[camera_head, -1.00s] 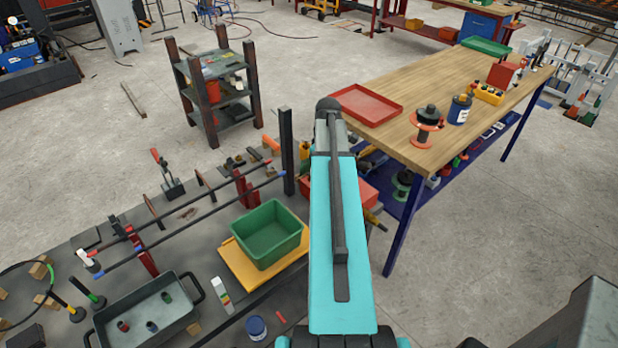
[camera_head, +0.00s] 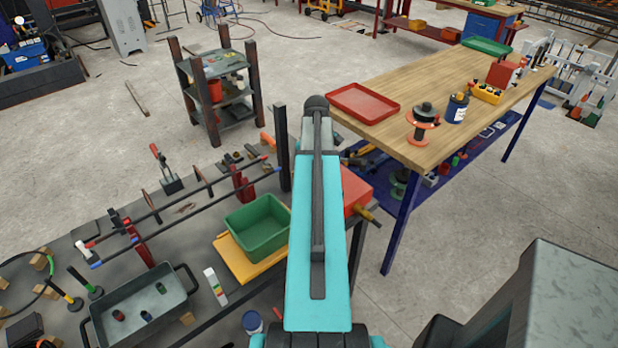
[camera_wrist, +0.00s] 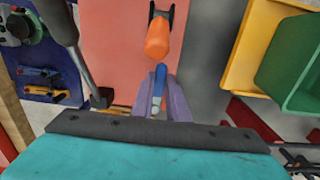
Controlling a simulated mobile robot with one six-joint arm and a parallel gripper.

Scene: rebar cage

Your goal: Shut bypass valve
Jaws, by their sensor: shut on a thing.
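In the wrist view, my gripper (camera_wrist: 159,98) has its two purple fingers closed around a slim blue piece (camera_wrist: 160,82) with a pale near end. It looks like a lever or handle; whether it belongs to the bypass valve I cannot tell. An orange, rounded part (camera_wrist: 158,38) in a dark bracket lies just beyond the fingertips, over a flat red surface (camera_wrist: 112,45). In the head view my arm hides the gripper and the held piece. A red box (camera_head: 355,188) with a yellow-ended rod shows right of my arm.
A green bin (camera_head: 258,226) on a yellow board (camera_head: 232,262) stands left of my arm. A grey tray (camera_head: 140,306) is at lower left. A dark upright post (camera_head: 282,150) stands close to my arm. The wooden table (camera_head: 440,140) with a red tray (camera_head: 362,103) is at right.

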